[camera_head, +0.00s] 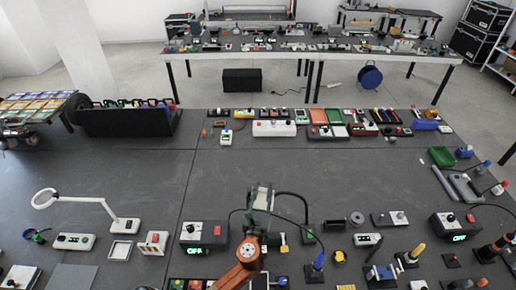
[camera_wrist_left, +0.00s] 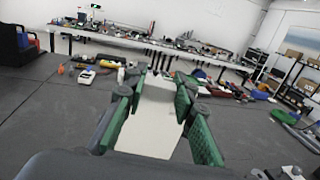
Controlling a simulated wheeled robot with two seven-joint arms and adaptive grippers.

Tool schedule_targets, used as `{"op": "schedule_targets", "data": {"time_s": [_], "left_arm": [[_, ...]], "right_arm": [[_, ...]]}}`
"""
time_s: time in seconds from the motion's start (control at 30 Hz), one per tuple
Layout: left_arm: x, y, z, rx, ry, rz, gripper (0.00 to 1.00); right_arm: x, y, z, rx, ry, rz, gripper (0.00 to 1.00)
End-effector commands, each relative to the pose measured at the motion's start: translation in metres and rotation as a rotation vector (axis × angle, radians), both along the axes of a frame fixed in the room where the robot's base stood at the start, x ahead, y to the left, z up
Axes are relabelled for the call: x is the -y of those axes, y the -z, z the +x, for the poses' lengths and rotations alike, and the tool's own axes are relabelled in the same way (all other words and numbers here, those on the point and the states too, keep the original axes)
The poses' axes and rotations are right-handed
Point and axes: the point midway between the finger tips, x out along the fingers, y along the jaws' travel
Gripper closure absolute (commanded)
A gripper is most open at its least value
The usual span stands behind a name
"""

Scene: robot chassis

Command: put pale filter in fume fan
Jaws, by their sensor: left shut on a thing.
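My left gripper (camera_head: 262,196) is above the middle of the dark table, its arm rising from the bottom edge. In the left wrist view its green-padded fingers (camera_wrist_left: 160,95) are shut on a flat, pale plate, the pale filter (camera_wrist_left: 154,122). The filter sticks out between the fingers, clear of the table. I cannot tell for sure which device is the fume fan. A small pale square frame (camera_head: 120,250) and a white unit with a red part (camera_head: 153,243) stand at the left front. My right gripper is not in view.
A white ring lamp (camera_head: 75,205) stands at the left. Dark boxes with green displays (camera_head: 204,234) and (camera_head: 455,226) stand along the front, with several small tools between. Trays and parts line the back edge. The table's middle is mostly free.

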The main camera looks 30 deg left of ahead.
Motion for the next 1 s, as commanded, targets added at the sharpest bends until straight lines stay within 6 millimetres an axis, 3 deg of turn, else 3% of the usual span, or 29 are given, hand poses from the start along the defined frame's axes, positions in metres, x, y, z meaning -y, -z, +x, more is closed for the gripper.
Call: {"op": "schedule_targets", "data": {"time_s": [0.03, 0.1, 0.3, 0.47, 0.8, 1.0], "left_arm": [[-0.009, -0.029, 0.013, 0.002, -0.031, -0.001, 1.0], [-0.022, -0.047, 0.026, -0.003, -0.073, -0.007, 1.0], [-0.045, -0.077, 0.05, -0.017, -0.156, -0.02, 1.0], [-0.052, -0.082, 0.056, -0.024, -0.18, -0.025, 1.0], [-0.052, -0.081, 0.056, -0.024, -0.181, -0.025, 1.0], [-0.052, -0.083, 0.055, -0.025, -0.181, -0.026, 1.0]], "right_arm": [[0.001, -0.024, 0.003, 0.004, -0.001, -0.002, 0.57], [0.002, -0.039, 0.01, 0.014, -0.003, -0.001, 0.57], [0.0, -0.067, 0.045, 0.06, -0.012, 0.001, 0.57], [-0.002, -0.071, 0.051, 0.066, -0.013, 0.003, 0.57], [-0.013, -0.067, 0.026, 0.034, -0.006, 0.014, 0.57], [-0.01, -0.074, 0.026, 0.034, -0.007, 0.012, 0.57]]}}
